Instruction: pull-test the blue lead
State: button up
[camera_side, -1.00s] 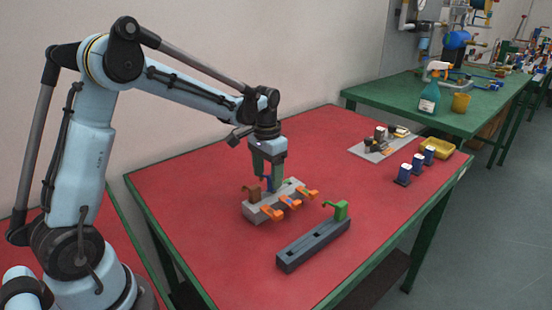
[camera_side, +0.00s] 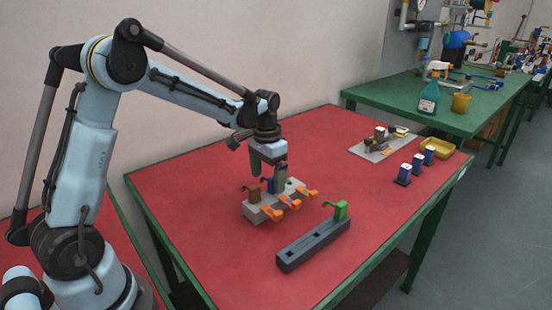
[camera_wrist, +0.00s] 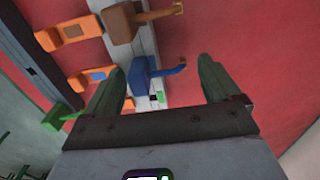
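The blue lead (camera_side: 267,186) stands in the grey terminal block (camera_side: 252,212), beside the brown lead (camera_side: 252,193). In the wrist view the blue lead (camera_wrist: 140,78) has a hooked arm pointing right, and the brown lead (camera_wrist: 118,24) is above it. Orange levers (camera_side: 290,202) line the block's front side. My gripper (camera_side: 268,172) is open above the block. In the wrist view its green fingers (camera_wrist: 160,72) are wide apart, with the blue lead appearing between them and nothing held. Whether a finger touches the lead cannot be told.
A dark grey strip (camera_side: 305,250) with a green lead (camera_side: 341,210) at its far end lies in front of the block. Several dark blue pieces (camera_side: 404,175), a yellow tray (camera_side: 438,149) and a grey plate (camera_side: 372,150) are farther right. The red bench is otherwise clear.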

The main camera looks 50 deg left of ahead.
jog(key=shift+o, duration=0.2)
jog(key=shift+r, duration=0.1)
jog(key=shift+r, duration=3.45)
jog(key=shift+s, duration=0.1)
jog(key=s+d+t, duration=0.3)
jog(key=s+d, duration=0.2)
jog(key=s, duration=0.2)
jog(key=s+d+r+t, duration=0.1)
jog(key=s+d+t, duration=0.3)
jog(key=s, duration=0.3)
jog(key=shift+d+r, duration=0.3)
jog(key=shift+d, duration=0.05)
